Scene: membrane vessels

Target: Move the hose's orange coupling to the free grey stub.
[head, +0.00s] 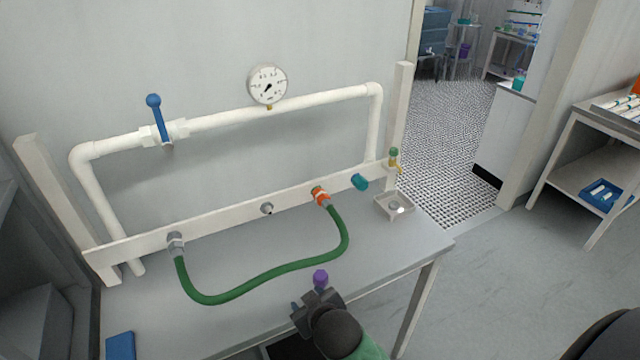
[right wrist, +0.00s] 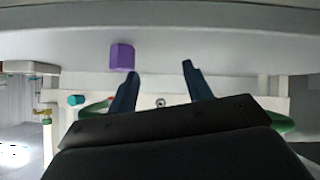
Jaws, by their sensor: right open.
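The green hose (head: 270,283) runs in a loop over the bench from a grey fitting (head: 176,243) at the left of the white rail to the orange coupling (head: 320,196). The orange coupling sits at the rail, right of the bare grey stub (head: 267,208). The stub also shows in the right wrist view (right wrist: 160,102), between my fingers. My right gripper (head: 308,299) is open and empty over the front of the bench, well short of the rail; its fingers show in the right wrist view (right wrist: 160,70). My left gripper is out of view.
A purple object (head: 320,277) is close by my right gripper. A teal cap (head: 360,182), a brass tap (head: 393,160) and a small drain tray (head: 394,206) are right of the coupling. A blue item (head: 120,346) lies at front left. White pipework with a gauge (head: 267,85) stands above.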

